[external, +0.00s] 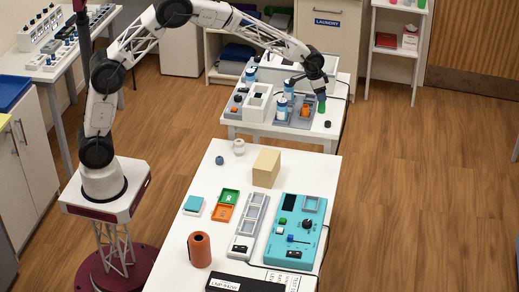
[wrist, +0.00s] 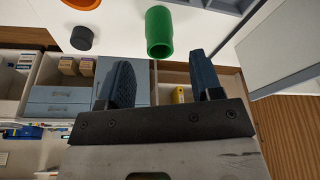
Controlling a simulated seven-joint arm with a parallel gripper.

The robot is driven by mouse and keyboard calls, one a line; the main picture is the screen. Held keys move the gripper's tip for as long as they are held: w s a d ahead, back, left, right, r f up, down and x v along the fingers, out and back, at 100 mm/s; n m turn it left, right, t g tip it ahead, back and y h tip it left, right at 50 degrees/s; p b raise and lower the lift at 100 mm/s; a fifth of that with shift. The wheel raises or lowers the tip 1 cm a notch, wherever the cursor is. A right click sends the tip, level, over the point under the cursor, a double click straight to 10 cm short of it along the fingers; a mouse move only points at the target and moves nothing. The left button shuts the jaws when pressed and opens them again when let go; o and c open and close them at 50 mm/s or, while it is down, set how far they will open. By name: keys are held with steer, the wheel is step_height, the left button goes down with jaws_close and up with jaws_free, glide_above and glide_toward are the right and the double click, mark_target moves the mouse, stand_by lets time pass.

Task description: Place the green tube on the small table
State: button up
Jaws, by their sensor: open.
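The green tube (external: 321,103) is at the right side of the small white table (external: 338,112) at the back, just below my gripper (external: 319,88). In the wrist view the green tube (wrist: 159,32) shows just beyond my two fingertips (wrist: 163,70), near the gap between them. The fingers are wide apart with nothing between them, and the tube touches neither finger. The tube's near end looks open and hollow. I cannot tell exactly how the tube rests on the table.
A black cap (external: 327,124) lies near the table's edge; it also shows in the wrist view (wrist: 82,38). Blue-and-white bottles (external: 282,108) and a grey tray (external: 301,118) stand left of the tube. A long white table (external: 178,222) with devices is in front. Open floor lies to the right.

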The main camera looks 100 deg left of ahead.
steer(key=shift+v, duration=2.8)
steer(key=s+d+r+m, duration=0.1)
steer(key=s+d+r, duration=0.5)
steer(key=d, duration=0.4)
steer(key=s+d+r, duration=0.4)
steer(key=s+d, duration=0.3)
steer(key=d, duration=0.4)
steer(key=s+d+r+m, duration=0.1)
steer(key=s+d+r, duration=0.5)
steer(key=d, duration=0.4)
steer(key=s+d+f+m, duration=0.1)
steer(key=s+d, duration=0.4)
steer(key=s, duration=0.5)
steer(key=s+d+f+h, duration=0.1)
steer(key=s+d+f, duration=0.1)
steer(key=s+d, duration=0.4)
steer(key=s+d+f+m, duration=0.1)
steer(key=s+d, duration=0.4)
steer(key=s, duration=1.1)
steer(key=shift+s+d+f+m, duration=0.15)
steer(key=shift+s+f+m, duration=0.15)
steer(key=shift+f, duration=0.25)
